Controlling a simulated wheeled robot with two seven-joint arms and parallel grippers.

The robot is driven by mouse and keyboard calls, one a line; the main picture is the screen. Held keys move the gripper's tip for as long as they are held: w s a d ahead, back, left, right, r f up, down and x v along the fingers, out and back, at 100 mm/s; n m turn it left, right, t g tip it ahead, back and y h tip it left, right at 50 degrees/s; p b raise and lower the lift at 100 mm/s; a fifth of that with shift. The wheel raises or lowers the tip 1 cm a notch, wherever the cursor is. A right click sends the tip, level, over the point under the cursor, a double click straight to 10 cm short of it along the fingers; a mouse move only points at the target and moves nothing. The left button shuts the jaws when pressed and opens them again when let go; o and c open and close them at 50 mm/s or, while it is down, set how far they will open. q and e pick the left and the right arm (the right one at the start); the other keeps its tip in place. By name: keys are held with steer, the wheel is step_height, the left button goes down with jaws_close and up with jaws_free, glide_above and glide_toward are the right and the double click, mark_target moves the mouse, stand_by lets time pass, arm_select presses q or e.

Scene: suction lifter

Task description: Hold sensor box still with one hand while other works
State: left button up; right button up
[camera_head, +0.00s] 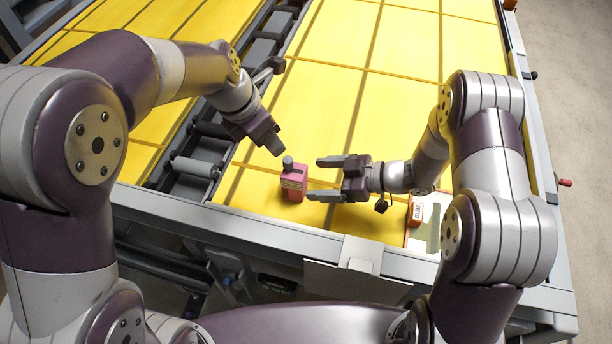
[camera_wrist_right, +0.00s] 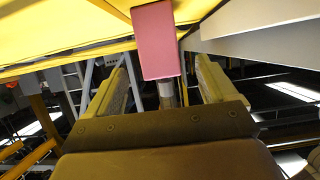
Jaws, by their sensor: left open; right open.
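The sensor box (camera_head: 293,183) is a small pink block with a grey cylindrical knob on top, standing on the yellow panelled surface near its front edge. My left gripper (camera_head: 278,107) is open and empty, behind and to the left of the box, with one finger pointing down toward it. My right gripper (camera_head: 313,179) is open just right of the box, its fingers pointing left at it. In the right wrist view the pink box (camera_wrist_right: 156,42) shows ahead between the two fingertips, with the grey cylinder below it. I see no clear contact by either gripper.
An orange-edged tray with white and green parts (camera_head: 416,208) lies right of the box, partly behind my right arm. A dark roller channel (camera_head: 196,166) runs along the left. A grey rail (camera_head: 250,225) borders the front. The yellow surface (camera_head: 400,100) behind is clear.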

mark_target(305, 179)
steer(key=x, duration=0.7)
steer(key=shift+w+a+f, duration=0.1)
steer(key=shift+a+f, duration=0.05)
steer(key=shift+a, duration=0.05)
steer(key=c, duration=1.1)
arm_select(q)
steer(key=shift+o, duration=0.3)
